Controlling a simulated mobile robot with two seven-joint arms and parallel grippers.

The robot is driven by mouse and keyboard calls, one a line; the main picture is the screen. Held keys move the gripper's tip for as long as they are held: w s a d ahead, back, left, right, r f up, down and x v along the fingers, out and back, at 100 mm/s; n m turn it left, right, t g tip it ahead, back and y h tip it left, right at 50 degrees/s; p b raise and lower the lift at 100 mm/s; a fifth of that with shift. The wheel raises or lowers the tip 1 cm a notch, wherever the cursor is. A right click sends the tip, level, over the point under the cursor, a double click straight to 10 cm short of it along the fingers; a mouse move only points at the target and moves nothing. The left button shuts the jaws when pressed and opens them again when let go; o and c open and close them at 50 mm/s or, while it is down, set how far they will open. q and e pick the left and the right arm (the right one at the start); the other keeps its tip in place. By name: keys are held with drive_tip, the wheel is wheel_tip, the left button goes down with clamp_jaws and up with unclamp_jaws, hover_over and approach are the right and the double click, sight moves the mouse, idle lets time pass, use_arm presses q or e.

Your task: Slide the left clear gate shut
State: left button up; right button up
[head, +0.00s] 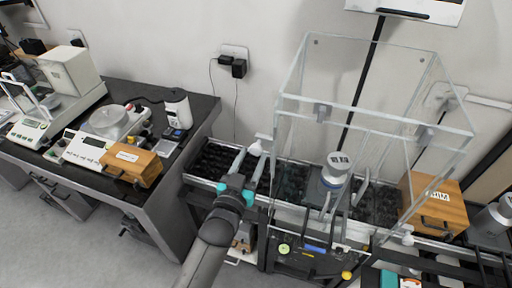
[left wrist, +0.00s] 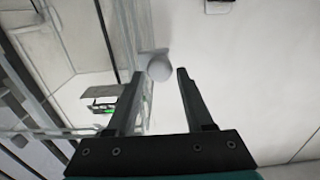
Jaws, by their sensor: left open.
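The clear box (head: 372,116) of the balance stands on the right-hand bench, with a balance and a cylindrical weight (head: 338,165) inside. A white knob (head: 256,149) sticks out at its left side, at the left clear gate. The gate's pane is hard to make out, and I cannot tell how far it stands open. My left gripper (head: 250,162) is open, with its fingers just in front of the knob. In the left wrist view, the white knob (left wrist: 159,68) shows between the fingertips of the open gripper (left wrist: 161,76). Contact is not visible. My right gripper is out of view.
A wooden box (head: 433,204) stands right of the clear box. Another white knob (head: 407,238) sits at its lower right. The left table (head: 203,106) carries scales and a wooden box (head: 131,164). A gap separates the two benches.

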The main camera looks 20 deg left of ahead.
sight(255, 151)
use_arm(q)
drive_tip(key=shift+w, duration=1.8)
clamp_jaws()
